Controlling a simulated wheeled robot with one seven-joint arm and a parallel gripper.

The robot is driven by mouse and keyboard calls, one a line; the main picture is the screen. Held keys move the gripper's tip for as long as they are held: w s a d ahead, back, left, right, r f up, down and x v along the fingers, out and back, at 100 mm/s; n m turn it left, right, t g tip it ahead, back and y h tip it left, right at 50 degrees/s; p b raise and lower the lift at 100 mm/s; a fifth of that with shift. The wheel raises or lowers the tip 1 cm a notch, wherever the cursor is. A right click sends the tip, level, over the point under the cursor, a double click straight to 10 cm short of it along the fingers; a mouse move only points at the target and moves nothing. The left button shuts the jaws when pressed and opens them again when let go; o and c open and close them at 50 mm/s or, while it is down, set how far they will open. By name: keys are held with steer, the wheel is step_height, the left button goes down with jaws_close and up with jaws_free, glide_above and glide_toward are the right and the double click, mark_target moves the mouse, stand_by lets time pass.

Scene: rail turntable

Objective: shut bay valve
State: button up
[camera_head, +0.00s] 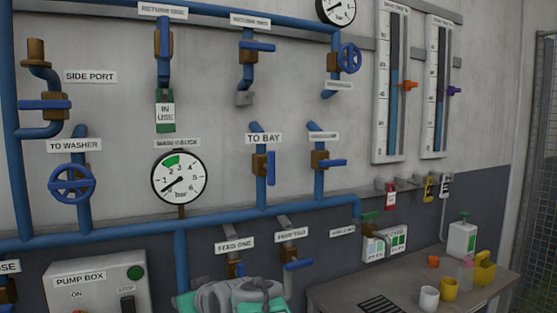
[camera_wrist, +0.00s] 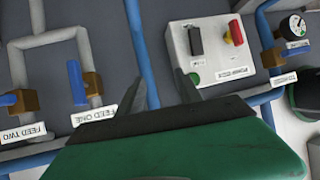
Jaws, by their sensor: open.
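The valve under the "TO BAY" label (camera_head: 264,138) has a brass body (camera_head: 260,163) on a vertical blue pipe. Its blue lever (camera_head: 271,168) stands upright, in line with the pipe. The bay valve does not show in the wrist view. My gripper (camera_wrist: 163,88) is open, with two dark fingers apart and nothing seen between them. In the wrist view it faces the lower wall, which appears upside down, between the feed valves and the pump box. In the head view, grey and green parts of my arm show at the bottom, below the bay valve.
A neighbouring valve (camera_head: 319,160) with a level lever is just right. The main gauge (camera_head: 179,177) is left. Feed one valve (camera_head: 235,268) and feed two valve (camera_head: 291,262) are below. The pump box (camera_head: 92,282) is lower left. A table (camera_head: 400,290) with cups stands right.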

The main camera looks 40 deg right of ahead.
steer(key=w+d+r+m+t+h, duration=0.1)
steer(key=w+d+r+t+h, duration=0.15)
steer(key=d+r, duration=0.8)
steer(key=m+t+h+p, duration=0.2)
steer(key=t+h, duration=0.1)
steer(key=t, duration=0.4)
glide_toward(273, 166)
steer(key=w, duration=0.3)
steer(key=shift+n, duration=0.3)
steer(key=p+x, duration=0.1)
steer(key=x, duration=0.1)
steer(key=p+x, duration=0.1)
steer(key=x, duration=0.2)
steer(key=r+p+x, duration=0.1)
steer(key=p+x, duration=0.1)
steer(key=shift+d+r, duration=0.1)
steer(key=shift+d, duration=0.25)
steer(key=shift+w+d, duration=0.15)
steer(key=shift+w, duration=0.35)
jaws_close()
